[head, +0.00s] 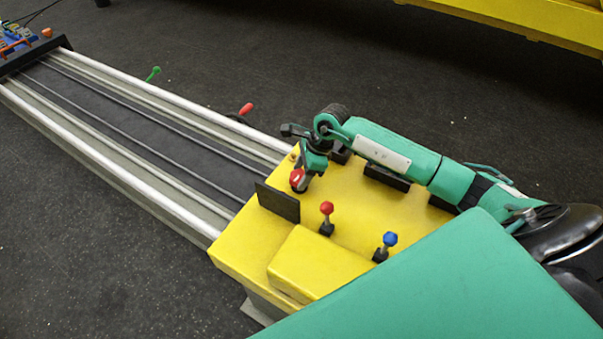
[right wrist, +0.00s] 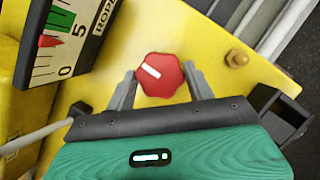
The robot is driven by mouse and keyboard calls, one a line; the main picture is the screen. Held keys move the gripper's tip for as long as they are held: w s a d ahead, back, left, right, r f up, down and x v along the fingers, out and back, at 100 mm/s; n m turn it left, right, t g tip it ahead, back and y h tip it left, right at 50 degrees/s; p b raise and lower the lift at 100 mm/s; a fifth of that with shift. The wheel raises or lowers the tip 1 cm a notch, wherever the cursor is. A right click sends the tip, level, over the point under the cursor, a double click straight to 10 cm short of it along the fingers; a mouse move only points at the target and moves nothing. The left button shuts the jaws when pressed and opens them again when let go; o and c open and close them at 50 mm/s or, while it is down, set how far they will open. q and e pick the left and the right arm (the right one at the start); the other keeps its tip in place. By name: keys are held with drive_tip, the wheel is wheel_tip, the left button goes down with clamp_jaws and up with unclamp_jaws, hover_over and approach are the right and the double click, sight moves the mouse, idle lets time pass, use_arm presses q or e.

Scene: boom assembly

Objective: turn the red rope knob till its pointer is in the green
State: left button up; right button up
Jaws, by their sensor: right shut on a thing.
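The red rope knob (head: 298,177) sits on the yellow console, and my right gripper (head: 303,174) reaches it from above. In the right wrist view, the six-sided red knob (right wrist: 161,74) with a white line on top is between the two grey fingers of my right gripper (right wrist: 162,71), which is shut on it. The white line slants from upper left to lower right. The rope gauge (right wrist: 70,38), marked 0 and 5, is at the upper left, partly cut off. A red pointer shows below the green part of its scale. My left gripper is out of view.
A red-topped lever (head: 327,208) and a blue-topped lever (head: 390,239) stand on the yellow console (head: 347,190). A black upright plate (head: 278,203) is close to the knob. Long rails (head: 160,85) run off to the upper left.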

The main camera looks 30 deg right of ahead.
drive_tip(key=m+b, duration=0.1)
drive_tip(key=m, duration=0.1)
drive_tip(key=m+t+b, duration=0.1)
drive_tip(key=m+b, duration=0.1)
drive_tip(key=shift+f+h, duration=0.2)
drive_tip(key=shift+h, duration=0.1)
drive_tip(key=m+b, duration=0.2)
drive_tip(key=m+t+h+b, duration=0.1)
drive_tip(key=m+b, duration=0.1)
drive_tip(key=shift+s+a+m+t, duration=0.15)
drive_tip(key=shift+m+t, duration=0.15)
drive_tip(key=m+h+b, duration=0.1)
drive_tip(key=m, duration=0.1)
drive_tip(key=m+h+b, duration=0.1)
drive_tip(key=m+b, duration=0.1)
drive_tip(key=shift+a+r+t, duration=0.1)
drive_tip(key=shift+a+t, duration=0.05)
drive_tip(key=shift+t, duration=0.15)
drive_tip(key=shift+r+m+h+b, duration=0.1)
drive_tip(key=shift+m+h+b, duration=0.3)
drive_tip(key=shift+m+b, duration=0.65)
drive_tip(key=shift+m, duration=0.25)
drive_tip(key=o, duration=1)
drive_tip(key=shift+c, duration=0.2)
drive_tip(key=shift+r, duration=0.15)
